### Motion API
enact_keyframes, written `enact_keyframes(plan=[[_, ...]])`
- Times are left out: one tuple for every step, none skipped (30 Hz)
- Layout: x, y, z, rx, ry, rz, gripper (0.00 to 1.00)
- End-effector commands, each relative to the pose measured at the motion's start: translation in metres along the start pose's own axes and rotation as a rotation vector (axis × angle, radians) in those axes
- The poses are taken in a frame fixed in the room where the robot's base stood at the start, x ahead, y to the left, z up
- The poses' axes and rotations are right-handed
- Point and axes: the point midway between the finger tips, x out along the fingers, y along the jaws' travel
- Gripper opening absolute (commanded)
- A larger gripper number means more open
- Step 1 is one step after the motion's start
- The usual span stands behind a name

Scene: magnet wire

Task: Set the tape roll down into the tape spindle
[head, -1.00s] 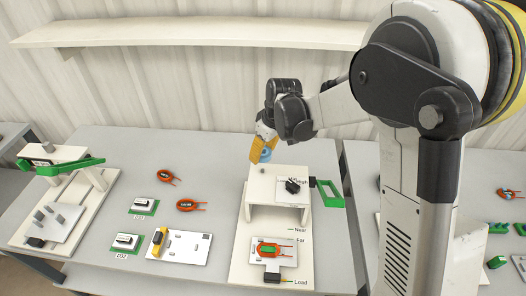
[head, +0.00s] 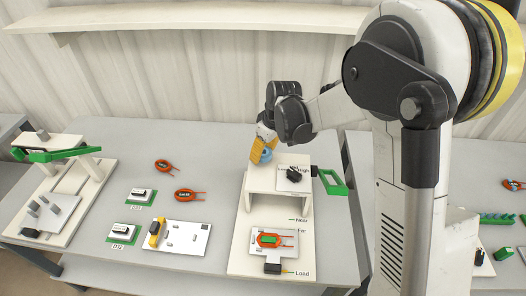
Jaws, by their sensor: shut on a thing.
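In the picture, both overlap the back left corner of the top of the white stand (head: 256,180). I cannot tell the height of the roll above the stand or whether it touches. I cannot make out the tape spindle; it may be hidden behind the gripper or too small to tell.
A green-levered fixture (head: 62,155) stands far left.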

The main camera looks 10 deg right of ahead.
Motion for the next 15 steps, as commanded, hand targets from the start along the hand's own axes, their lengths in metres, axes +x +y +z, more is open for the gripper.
enact_keyframes(plan=[[-0.0001, 0.0, 0.0, 0.0, 0.0, 0.0, 0.21], [-0.0001, 0.0, 0.0, 0.0, 0.0, 0.0, 0.21], [-0.0001, 0.0, 0.0, 0.0, 0.0, 0.0, 0.21], [-0.0001, 0.0, 0.0, 0.0, 0.0, 0.0, 0.21], [-0.0001, 0.0, 0.0, 0.0, 0.0, 0.0, 0.21], [-0.0001, 0.0, 0.0, 0.0, 0.0, 0.0, 0.21], [-0.0001, 0.0, 0.0, 0.0, 0.0, 0.0, 0.21], [0.0, 0.0, 0.0, 0.0, 0.0, 0.0, 0.21], [0.0002, 0.0, 0.0, 0.0, 0.0, 0.0, 0.21], [0.0004, 0.0, 0.0001, 0.0, 0.0, 0.0, 0.21], [0.0008, 0.0, 0.0002, 0.0, 0.0, 0.0, 0.21], [0.0013, 0.0, 0.0004, 0.0, 0.0, 0.0, 0.21], [0.0018, 0.0, 0.0005, 0.0, 0.0, 0.0, 0.21], [0.0024, 0.0, 0.0007, 0.0, 0.0, 0.0, 0.21], [0.0032, 0.0, 0.0009, 0.0, 0.0, 0.0, 0.21]])
